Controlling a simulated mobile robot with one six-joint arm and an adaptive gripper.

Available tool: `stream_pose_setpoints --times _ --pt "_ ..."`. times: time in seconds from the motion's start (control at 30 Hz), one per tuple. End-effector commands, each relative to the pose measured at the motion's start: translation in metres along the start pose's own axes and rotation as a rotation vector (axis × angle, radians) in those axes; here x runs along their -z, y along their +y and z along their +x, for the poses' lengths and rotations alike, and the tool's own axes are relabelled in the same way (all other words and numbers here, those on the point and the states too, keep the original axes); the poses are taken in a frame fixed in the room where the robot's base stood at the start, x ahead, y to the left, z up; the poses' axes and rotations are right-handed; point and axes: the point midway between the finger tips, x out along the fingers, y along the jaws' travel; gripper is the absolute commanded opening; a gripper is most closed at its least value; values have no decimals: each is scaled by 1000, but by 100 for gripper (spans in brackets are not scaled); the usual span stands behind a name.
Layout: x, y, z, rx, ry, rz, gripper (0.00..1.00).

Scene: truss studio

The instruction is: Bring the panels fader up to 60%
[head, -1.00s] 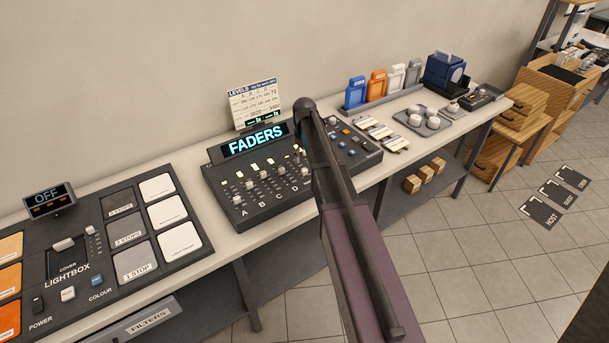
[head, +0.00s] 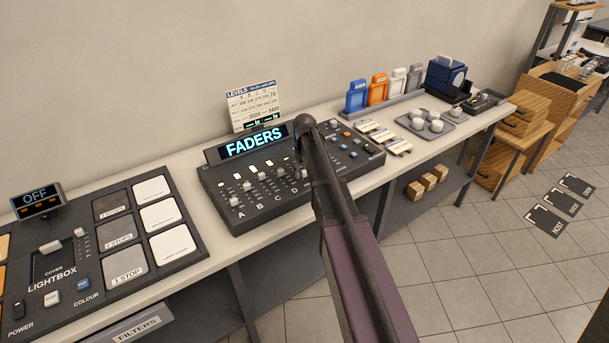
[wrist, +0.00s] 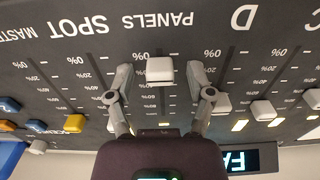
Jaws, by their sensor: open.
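The fader console (head: 240,222) stands on the long shelf under a lit FADERS display (head: 253,141). In the wrist view its lettering is upside down. The panels fader's pale cap (wrist: 160,69) sits in the column labelled PANELS, near the low end of its scale, about level with the 20% marks; its exact reading is unclear. My gripper (wrist: 160,74) is open, with one finger on each side of that cap. A gap shows on both sides, and contact is not visible. In the head view my arm hides the gripper and the panels fader.
Other fader caps, such as the D cap (wrist: 219,103), stand close beside my gripper. A LEVELS card (head: 253,105) stands behind the console. The lightbox (head: 120,280) is to the left.

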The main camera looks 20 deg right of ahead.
Motion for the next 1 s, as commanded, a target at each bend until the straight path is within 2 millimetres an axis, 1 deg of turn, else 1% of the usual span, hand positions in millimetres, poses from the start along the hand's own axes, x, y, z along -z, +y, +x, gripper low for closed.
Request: stream_pose_setpoints --times 0.37,0.4,0.47,0.5,0.6,0.77,0.83,1.0 --pt "0 0 1 0 0 0 69" --pt "0 0 1 0 0 0 57" --pt "0 0 1 0 0 0 39" --pt "0 0 1 0 0 0 27" --pt "0 0 1 0 0 0 0" --pt "0 0 1 0 0 0 0" --pt "4 0 1 0 0 0 0" --pt "26 1 1 0 0 0 0"
